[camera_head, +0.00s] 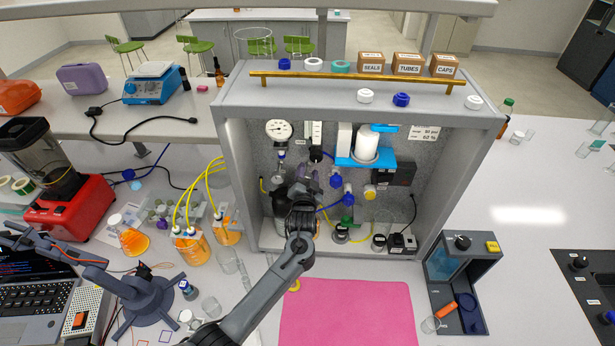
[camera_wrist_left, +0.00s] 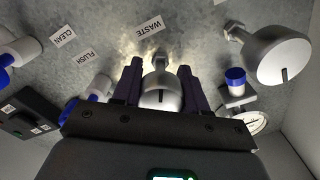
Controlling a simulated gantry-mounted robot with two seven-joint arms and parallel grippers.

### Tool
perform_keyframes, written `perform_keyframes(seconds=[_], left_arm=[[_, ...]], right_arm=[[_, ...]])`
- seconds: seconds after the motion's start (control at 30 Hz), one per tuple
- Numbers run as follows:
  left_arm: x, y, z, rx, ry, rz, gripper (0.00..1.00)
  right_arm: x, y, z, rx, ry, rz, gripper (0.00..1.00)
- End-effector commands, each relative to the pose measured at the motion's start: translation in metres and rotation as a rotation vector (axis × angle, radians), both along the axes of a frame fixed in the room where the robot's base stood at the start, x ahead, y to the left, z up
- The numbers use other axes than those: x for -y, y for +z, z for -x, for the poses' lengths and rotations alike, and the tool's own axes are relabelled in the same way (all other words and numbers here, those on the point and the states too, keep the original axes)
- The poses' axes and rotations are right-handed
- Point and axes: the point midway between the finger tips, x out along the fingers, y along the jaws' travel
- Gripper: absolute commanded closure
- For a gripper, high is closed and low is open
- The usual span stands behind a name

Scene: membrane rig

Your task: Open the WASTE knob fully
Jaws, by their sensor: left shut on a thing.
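In the left wrist view, the WASTE label (camera_wrist_left: 150,27) is on the grey speckled panel. Below it a rounded silver knob (camera_wrist_left: 160,98) with a dark slot mark stands out from the panel. My left gripper (camera_wrist_left: 161,80) has one dark finger on each side of this knob and is shut on it. In the head view, my left gripper (camera_head: 306,182) reaches into the grey cabinet (camera_head: 232,190) at the panel, and its wrist hides the knob there. My right gripper is in neither view.
In the wrist view, a large silver rounded fitting (camera_wrist_left: 280,58) and a blue-capped part (camera_wrist_left: 236,80) stand at the right. FLUSH (camera_wrist_left: 86,57) and CLEAN (camera_wrist_left: 62,37) labels are at the left. In the head view, a pink mat (camera_head: 345,310) lies before the cabinet.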

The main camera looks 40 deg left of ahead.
Motion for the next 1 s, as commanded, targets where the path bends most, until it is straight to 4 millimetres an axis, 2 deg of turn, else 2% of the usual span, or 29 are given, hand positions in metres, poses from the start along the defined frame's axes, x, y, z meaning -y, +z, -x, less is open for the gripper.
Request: perform_keyframes(seconds=[0.5, 1.0], left_arm=[[-0.001, -0.001, 0.000, 0.219, 0.001, 0.318, 0.88], [-0.001, 0.000, 0.000, 0.275, 0.001, 0.397, 0.88]], right_arm=[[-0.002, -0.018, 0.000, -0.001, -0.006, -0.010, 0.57], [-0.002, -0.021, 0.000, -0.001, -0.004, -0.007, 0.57]])
